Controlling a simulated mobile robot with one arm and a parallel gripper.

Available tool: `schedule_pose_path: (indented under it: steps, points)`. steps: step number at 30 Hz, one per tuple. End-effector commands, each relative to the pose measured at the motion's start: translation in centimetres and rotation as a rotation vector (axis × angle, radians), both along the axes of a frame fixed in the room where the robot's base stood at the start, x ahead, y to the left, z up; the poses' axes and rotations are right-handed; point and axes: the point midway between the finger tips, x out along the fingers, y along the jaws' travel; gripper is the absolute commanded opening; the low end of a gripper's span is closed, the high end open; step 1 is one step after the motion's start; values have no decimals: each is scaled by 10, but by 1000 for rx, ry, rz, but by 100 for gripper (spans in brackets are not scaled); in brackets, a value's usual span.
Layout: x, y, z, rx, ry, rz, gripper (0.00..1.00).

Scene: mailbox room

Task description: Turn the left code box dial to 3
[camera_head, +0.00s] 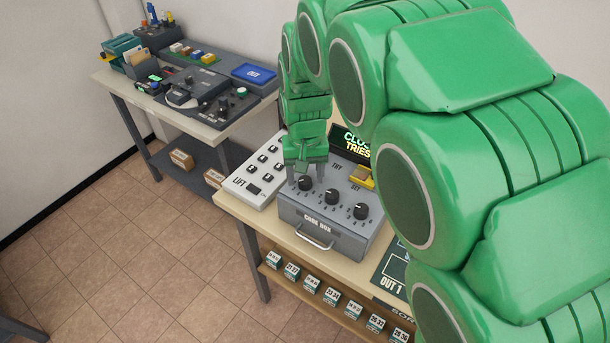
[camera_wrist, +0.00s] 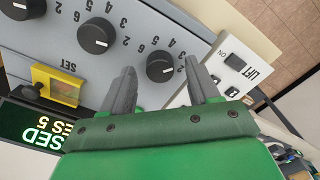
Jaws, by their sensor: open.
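The grey code box (camera_head: 318,238) stands on the wooden table with three black dials in a row. The left dial (camera_head: 305,184) is nearest the LIFT panel; in the turned wrist view it is the rightmost dial (camera_wrist: 161,67). My gripper (camera_head: 305,176) points down at the left dial, its fingers apart on either side of it. In the wrist view the dial lies between the fingertips of my gripper (camera_wrist: 160,64); I cannot tell whether they touch it. Numbers ring the dials, but the left dial's setting is not clear. The middle dial (camera_head: 331,197) and right dial (camera_head: 361,211) are free.
The display (camera_head: 352,142) behind the box reads CLOSED, partly hidden by my arm. The white LIFT panel (camera_head: 257,176) adjoins the box on the left. A second table (camera_head: 196,122) stands at the back left.

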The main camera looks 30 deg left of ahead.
Motion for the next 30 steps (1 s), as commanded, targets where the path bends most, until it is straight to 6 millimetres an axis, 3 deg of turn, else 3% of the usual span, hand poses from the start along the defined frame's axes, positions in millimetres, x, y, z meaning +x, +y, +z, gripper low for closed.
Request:
schedule_pose_path:
  steps: [13, 30]
  points:
    - [1, 1, 62, 4, -5, 0, 61]
    - [0, 0, 68, 1, -2, 0, 61]
